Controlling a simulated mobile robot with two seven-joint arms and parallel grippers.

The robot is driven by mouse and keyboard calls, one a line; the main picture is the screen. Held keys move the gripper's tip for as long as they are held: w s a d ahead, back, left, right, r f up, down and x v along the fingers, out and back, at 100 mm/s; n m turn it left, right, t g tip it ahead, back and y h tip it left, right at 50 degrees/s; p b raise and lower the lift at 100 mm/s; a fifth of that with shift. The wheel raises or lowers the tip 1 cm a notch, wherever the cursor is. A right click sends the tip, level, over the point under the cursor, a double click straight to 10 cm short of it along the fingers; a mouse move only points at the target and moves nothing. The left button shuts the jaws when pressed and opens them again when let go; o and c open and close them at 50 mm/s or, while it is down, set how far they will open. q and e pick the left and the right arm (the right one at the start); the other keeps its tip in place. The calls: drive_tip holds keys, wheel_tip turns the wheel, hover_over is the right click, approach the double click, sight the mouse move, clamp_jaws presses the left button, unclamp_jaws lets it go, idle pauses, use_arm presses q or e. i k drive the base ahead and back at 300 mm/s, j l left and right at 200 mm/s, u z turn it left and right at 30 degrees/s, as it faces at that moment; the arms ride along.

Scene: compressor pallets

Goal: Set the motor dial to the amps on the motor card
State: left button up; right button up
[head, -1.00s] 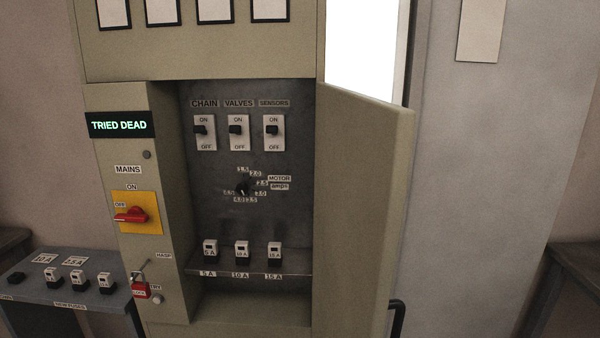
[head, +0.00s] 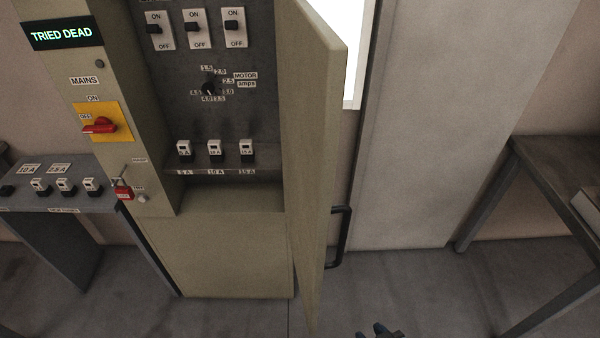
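The motor dial (head: 209,88) is a small dark knob on the grey panel inside the open cabinet. Amp labels from 1.5 to 4.5 ring it, and a "MOTOR amps" label (head: 246,79) sits to its right. Its exact setting is too small to read. I cannot make out a motor card in this view. My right gripper (head: 378,331) just shows at the bottom edge, with dark blue fingertips, low and far from the dial. Most of it is cut off, so its opening is unclear. My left gripper is not in view.
The cabinet door (head: 312,150) stands open to the dial's right, with a black handle (head: 341,235). Switches sit above the dial and fuses (head: 215,150) below. The red mains handle (head: 98,126) and red padlock (head: 125,192) are left. Tables flank the cabinet; floor is clear at right.

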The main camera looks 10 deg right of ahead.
sight(208, 88)
drive_tip(key=i+l+u, duration=0.15)
drive_tip(key=l+u, duration=0.25)
drive_tip(key=l, duration=0.3)
drive_tip(key=l+u, duration=0.35)
drive_tip(key=l, duration=0.4)
drive_tip(key=k+j, duration=0.25)
drive_tip(key=k, duration=0.25)
drive_tip(key=k+j, duration=0.2)
drive_tip(key=k, duration=0.25)
drive_tip(key=i+l, duration=0.1)
drive_tip(key=i, duration=0.6)
drive_tip(key=j+u, duration=0.2)
drive_tip(key=j, duration=0.7)
drive_tip(key=i+j+u, duration=0.15)
drive_tip(key=i, duration=0.2)
drive_tip(key=i+u, duration=0.15)
drive_tip(key=i, duration=0.25)
drive_tip(key=j, duration=0.05)
